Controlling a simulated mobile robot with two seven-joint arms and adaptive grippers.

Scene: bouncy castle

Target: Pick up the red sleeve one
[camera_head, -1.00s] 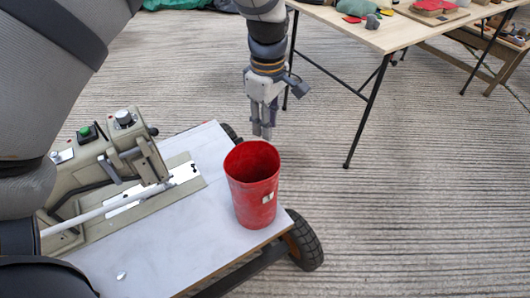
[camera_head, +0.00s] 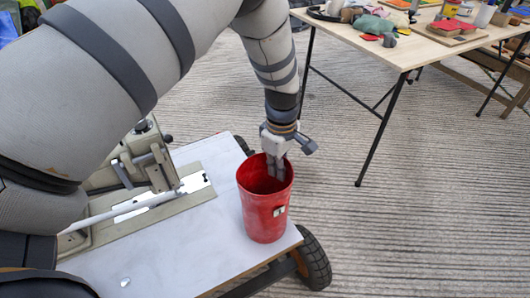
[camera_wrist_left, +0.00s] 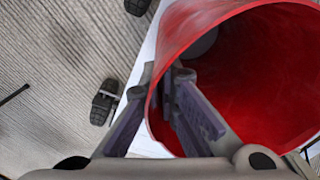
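The red sleeve (camera_head: 264,222), an open-topped cylinder with a small pale tag, stands upright on the grey cart top (camera_head: 190,250). My left gripper (camera_head: 276,174) reaches down at its far rim, fingertips partly within its mouth in the head view. In the left wrist view the red sleeve (camera_wrist_left: 265,80) fills the upper right. There my left gripper (camera_wrist_left: 163,82) is open, one finger inside the sleeve and the other outside, with the rim between them. Whether either finger touches the wall is unclear. My right gripper is not in view.
A beige machine (camera_head: 130,175) with a pale rod sits on the cart's left part. A wheel (camera_head: 312,260) is at the cart's right corner. A wooden table (camera_head: 400,45) with several objects stands at the back right. Ribbed floor between is clear.

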